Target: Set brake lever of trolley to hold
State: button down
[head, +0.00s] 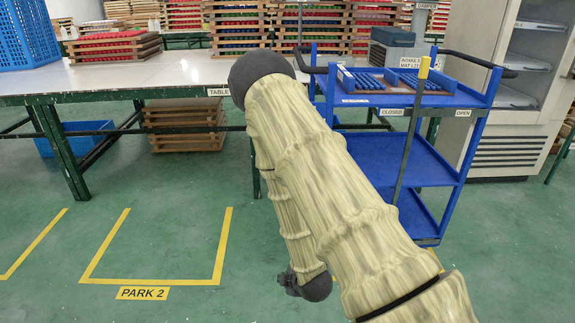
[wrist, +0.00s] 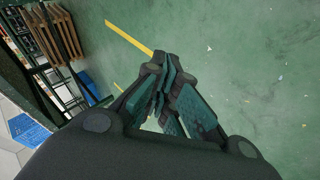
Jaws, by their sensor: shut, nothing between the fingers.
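The blue trolley (head: 420,172) stands right of centre in the head view, partly hidden by my arm. A long grey lever with a yellow grip (head: 423,68) rises at its front, its top leaning slightly right. The lever stands between a plate reading CLOSED (head: 392,112) and one reading OPEN (head: 462,113); I see no plate reading hold. My gripper (wrist: 160,62) is shut and empty in the wrist view, pointing over green floor. In the head view only a dark part by my wrist shows low, left of the trolley. The lever is not in the wrist view.
A long table (head: 140,76) with stacked trays stands at the back left. A yellow-marked floor bay labelled PARK 2 (head: 142,293) is empty. Racks of blue items (head: 362,84) lie on the trolley's top. A grey cabinet (head: 515,125) stands behind right.

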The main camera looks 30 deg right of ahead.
jog(key=w+d+r+n+t+p, duration=0.1)
jog(key=w+d+r+n+t, duration=0.1)
jog(key=r, duration=0.7)
jog(key=w+d+r+n+t+p, duration=0.2)
jog(key=w+d+r+n, duration=0.3)
jog(key=w+r, duration=0.2)
jog(key=w+d+r+n+t+p, duration=0.2)
jog(key=w+d+r+n, duration=0.1)
jog(key=r, duration=0.8)
jog(key=shift+w+d+r+n, duration=0.4)
jog(key=shift+w+d, duration=0.1)
jog(key=shift+w, duration=0.35)
jog(key=a+b+x, duration=0.1)
jog(key=b+x, duration=0.1)
jog(key=x, duration=0.8)
jog(key=d, duration=0.1)
jog(key=d+r, duration=0.1)
jog(key=d, duration=0.1)
jog(key=s+d+r, duration=0.1)
jog(key=shift+d+r, duration=0.15)
jog(key=shift+t, duration=0.3)
